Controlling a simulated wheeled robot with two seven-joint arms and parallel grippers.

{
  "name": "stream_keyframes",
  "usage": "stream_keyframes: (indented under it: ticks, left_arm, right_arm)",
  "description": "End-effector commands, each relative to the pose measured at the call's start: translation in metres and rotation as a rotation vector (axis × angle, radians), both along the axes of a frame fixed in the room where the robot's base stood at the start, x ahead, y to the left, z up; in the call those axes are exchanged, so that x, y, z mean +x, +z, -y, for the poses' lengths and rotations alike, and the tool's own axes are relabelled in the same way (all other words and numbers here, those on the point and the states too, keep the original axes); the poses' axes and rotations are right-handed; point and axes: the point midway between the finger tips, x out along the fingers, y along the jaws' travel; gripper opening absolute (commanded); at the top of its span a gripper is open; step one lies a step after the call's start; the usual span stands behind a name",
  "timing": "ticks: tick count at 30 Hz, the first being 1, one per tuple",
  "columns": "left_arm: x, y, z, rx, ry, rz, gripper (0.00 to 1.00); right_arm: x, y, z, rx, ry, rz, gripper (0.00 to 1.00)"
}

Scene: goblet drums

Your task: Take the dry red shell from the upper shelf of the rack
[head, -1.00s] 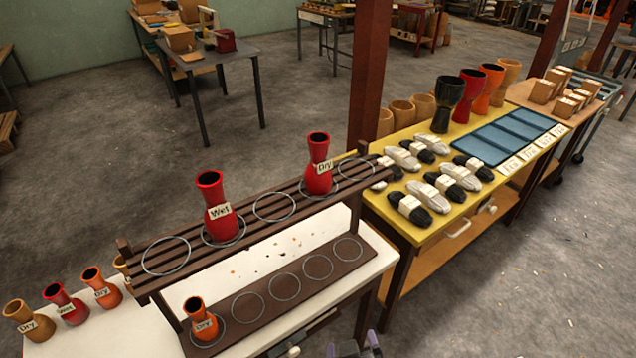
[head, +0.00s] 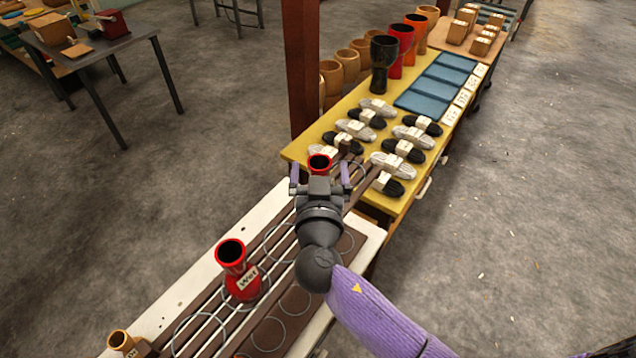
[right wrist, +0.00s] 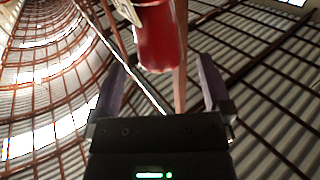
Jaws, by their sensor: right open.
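The dry red shell (head: 319,160) stands at the far end of the rack's upper shelf (head: 205,300); the gripper hides most of it in the head view. My right gripper (head: 320,176) is open, with one finger on each side of the shell's line. In the right wrist view the red shell (right wrist: 162,40) shows ahead, between the finger directions of the open gripper (right wrist: 160,75), not gripped. Part of a pale tag shows at its left. A red shell tagged Wet (head: 238,272) stands nearer on the same shelf. My left gripper is out of view.
A yellow table (head: 300,150) beyond the rack holds black and white bundles, blue trays (head: 435,85) and tall goblet shells. A brown post (head: 300,60) rises behind the rack. An orange shell (head: 122,342) is at lower left.

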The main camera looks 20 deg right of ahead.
Motion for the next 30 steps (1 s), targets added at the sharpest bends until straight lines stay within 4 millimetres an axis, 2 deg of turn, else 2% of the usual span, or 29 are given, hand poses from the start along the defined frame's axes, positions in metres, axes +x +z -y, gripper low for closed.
stream_keyframes:
  ticks: [3, 5, 12, 26, 30]
  left_arm:
    - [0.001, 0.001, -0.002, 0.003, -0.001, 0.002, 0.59]
    - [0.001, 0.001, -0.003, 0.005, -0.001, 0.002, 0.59]
    - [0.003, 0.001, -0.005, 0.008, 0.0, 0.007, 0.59]
    - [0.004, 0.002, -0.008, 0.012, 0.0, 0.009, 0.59]
    - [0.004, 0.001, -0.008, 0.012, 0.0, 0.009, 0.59]
  right_arm:
    - [0.022, 0.0, 0.007, -0.004, 0.001, 0.001, 1.0]
    - [0.028, -0.001, 0.008, -0.003, 0.001, -0.001, 1.0]
    - [0.03, -0.002, 0.009, 0.0, 0.002, -0.002, 0.98]
    - [0.029, -0.002, 0.009, -0.001, 0.002, -0.003, 0.0]
    - [0.029, -0.002, 0.009, -0.001, 0.002, -0.003, 0.0]
